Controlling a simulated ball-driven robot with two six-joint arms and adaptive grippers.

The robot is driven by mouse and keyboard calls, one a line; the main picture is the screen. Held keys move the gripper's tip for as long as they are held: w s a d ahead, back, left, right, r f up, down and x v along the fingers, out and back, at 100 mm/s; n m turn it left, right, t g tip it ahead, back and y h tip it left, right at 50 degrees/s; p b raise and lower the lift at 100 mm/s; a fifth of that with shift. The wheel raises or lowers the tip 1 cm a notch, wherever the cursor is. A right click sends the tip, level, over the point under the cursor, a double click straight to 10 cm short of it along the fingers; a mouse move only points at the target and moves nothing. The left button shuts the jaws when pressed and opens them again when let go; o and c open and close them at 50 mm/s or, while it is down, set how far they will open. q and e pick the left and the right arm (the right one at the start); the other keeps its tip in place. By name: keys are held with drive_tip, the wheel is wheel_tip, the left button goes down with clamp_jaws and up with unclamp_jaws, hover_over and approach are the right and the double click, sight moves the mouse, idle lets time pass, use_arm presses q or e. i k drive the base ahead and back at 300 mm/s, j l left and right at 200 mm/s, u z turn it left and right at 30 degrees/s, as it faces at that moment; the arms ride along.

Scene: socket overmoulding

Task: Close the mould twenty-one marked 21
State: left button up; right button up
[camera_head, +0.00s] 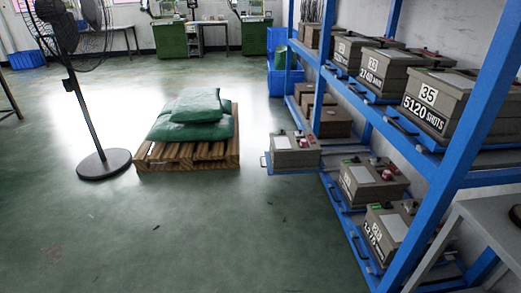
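Several grey box-like moulds stand on a blue rack at the right. No number 21 can be read for certain on any of them. A grey mould (281,159) sits on a blue tray (292,170) that sticks out of the rack into the aisle; its number is too small to read. Two more moulds stand on the lower shelf: a middle one (359,191) and a nearer one (379,236) with a blurred number and shots label. Whether these moulds are open or shut is unclear. Neither of my grippers is in view.
The upper shelf holds a mould marked 35 (424,119) and others with blurred labels. A blue rack post (462,130) stands close at the right. A pallet (190,155) with green sacks (190,128) and a fan (104,163) stand left. Green floor between is clear.

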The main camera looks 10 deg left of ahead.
sight(285, 155)
drive_tip(key=i+j, duration=0.9)
drive_tip(key=j+z, duration=0.15)
drive_tip(key=z, duration=0.25)
drive_tip(key=i+j+z, duration=0.45)
drive_tip(key=j, duration=0.3)
drive_tip(key=i+j+z, duration=0.25)
drive_tip(key=i+j, duration=0.15)
drive_tip(key=j, duration=0.2)
drive_tip(key=i+j, duration=0.15)
drive_tip(key=j, duration=0.2)
drive_tip(key=i+j, duration=0.35)
drive_tip(key=j, duration=0.3)
drive_tip(key=i+j, duration=0.15)
drive_tip(key=j, duration=0.2)
drive_tip(key=i+j, duration=0.15)
drive_tip(key=j, duration=0.2)
drive_tip(key=l+z, duration=0.05)
